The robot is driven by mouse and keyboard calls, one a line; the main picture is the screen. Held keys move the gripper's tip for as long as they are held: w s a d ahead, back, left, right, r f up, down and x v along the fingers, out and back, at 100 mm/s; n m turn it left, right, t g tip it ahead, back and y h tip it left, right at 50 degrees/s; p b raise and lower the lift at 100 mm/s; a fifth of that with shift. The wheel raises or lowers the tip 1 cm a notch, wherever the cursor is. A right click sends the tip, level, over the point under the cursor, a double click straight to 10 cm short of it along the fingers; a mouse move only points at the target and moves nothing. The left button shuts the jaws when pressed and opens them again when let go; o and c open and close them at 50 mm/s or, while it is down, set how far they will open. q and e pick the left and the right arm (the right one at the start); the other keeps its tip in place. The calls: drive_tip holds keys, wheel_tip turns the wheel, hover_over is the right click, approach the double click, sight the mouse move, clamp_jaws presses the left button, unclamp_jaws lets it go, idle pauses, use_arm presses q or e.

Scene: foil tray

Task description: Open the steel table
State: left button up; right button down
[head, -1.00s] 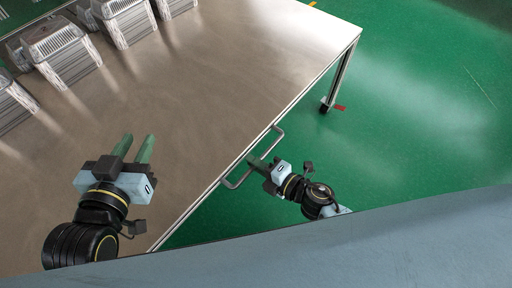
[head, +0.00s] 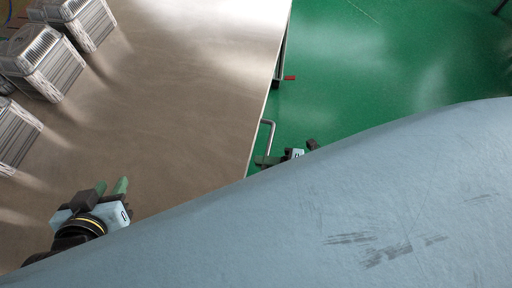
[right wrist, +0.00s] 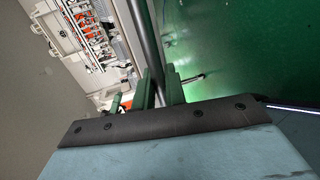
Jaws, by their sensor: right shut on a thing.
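The steel table (head: 190,110) fills the left of the head view, its bare top seen from above. A U-shaped metal handle (head: 269,128) stands out from its right edge. My right gripper (head: 266,160) is at the handle's near end, partly hidden by my body. In the right wrist view, its green fingers (right wrist: 160,90) are shut around the handle's grey bar (right wrist: 146,40). My left gripper (head: 111,187) is over the near part of the tabletop, fingers apart and empty. I cannot tell whether a drawer front is out from the table.
Stacks of foil trays (head: 45,60) stand along the table's left side. Green floor (head: 400,60) lies clear to the right. A table leg with a red-levered caster (head: 288,78) is beyond the handle. The right wrist view shows a pale panel with orange and white items (right wrist: 95,35).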

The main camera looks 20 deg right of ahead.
use_arm(q)
drive_tip(key=shift+s+f, duration=0.1)
use_arm(e)
drive_tip(key=shift+s+d, duration=0.35)
drive_tip(key=shift+d, duration=0.1)
drive_tip(key=c, duration=1.6)
unclamp_jaws()
drive_tip(key=shift+o, duration=0.2)
